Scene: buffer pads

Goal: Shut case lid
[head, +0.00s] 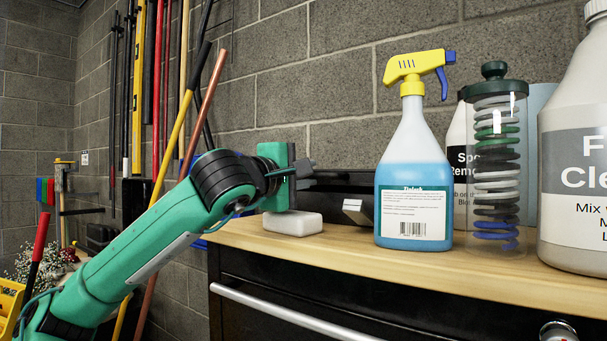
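My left gripper (306,169) is above the counter's left end, in front of the black object and over a white block (291,224). Its finger opening is not clear. My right gripper is out of view.
A blue spray bottle (412,180) with a yellow head stands between my gripper and the cylinder. White jugs (570,110) stand at the right.

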